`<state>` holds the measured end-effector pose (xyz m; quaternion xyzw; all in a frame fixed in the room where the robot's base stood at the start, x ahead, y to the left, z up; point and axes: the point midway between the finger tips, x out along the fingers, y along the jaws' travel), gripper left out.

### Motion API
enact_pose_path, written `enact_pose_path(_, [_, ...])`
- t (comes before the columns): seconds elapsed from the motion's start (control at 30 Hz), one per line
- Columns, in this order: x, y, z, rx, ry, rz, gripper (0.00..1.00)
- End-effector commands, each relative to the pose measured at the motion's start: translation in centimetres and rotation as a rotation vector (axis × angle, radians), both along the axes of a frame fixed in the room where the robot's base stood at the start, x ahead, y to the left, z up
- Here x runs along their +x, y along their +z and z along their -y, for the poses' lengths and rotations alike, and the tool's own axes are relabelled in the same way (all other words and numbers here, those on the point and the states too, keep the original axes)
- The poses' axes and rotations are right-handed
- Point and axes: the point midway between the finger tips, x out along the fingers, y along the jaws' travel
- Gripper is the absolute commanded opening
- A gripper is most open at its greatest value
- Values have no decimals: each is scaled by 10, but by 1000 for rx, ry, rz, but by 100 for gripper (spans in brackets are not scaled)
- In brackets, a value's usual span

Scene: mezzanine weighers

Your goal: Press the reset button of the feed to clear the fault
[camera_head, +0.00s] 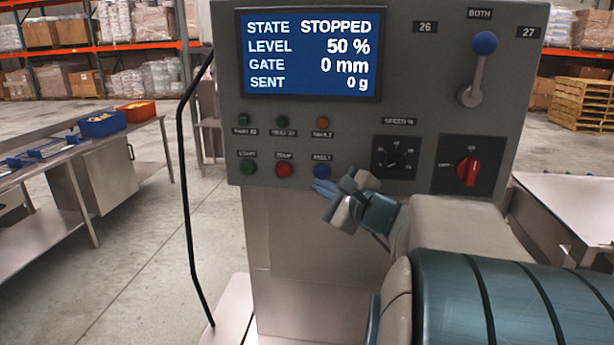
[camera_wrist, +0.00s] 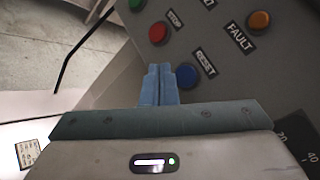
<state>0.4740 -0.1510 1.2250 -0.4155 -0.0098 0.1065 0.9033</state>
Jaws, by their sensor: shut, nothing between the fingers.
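The grey control panel (camera_head: 400,110) of the feed faces me. Its blue reset button (camera_head: 321,172) is at the lower right of the button row; it also shows in the wrist view (camera_wrist: 187,75), labelled RESET. My gripper (camera_head: 324,187) is shut and empty, its blue fingertips just below the reset button. In the wrist view the fingertips (camera_wrist: 158,72) lie just left of the button; I cannot tell whether they touch the panel. The screen (camera_head: 310,55) reads STOPPED, level 50 %, gate 0 mm, sent 0 g. The orange fault lamp (camera_wrist: 259,20) is above the reset button.
A red stop button (camera_head: 283,170) and a green start button (camera_head: 248,168) sit left of the reset button. A red knob (camera_head: 468,171) and a blue-tipped lever (camera_head: 484,45) are to the right. A black cable (camera_head: 184,180) hangs at the panel's left.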

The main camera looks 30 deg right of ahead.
Motion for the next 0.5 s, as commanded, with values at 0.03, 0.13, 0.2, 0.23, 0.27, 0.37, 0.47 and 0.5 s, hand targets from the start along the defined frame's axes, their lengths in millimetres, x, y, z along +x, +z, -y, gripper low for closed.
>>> enact_pose_path(0.03, [-5, 0, -3, -2, 0, 2, 0])
enact_pose_path(0.13, [-12, 0, -8, -2, 0, 2, 0])
enact_pose_path(0.2, [-15, -1, -11, 0, 0, 0, 0])
enact_pose_path(0.23, [-16, -1, -11, 0, 1, -1, 0])
enact_pose_path(0.27, [-17, -1, -12, 0, 1, -1, 0])
enact_pose_path(0.37, [-18, 0, -12, 0, 1, -1, 0])
enact_pose_path(0.47, [-18, 0, -12, 0, 1, -1, 0])
enact_pose_path(0.5, [-18, 0, -12, 0, 1, -1, 0])
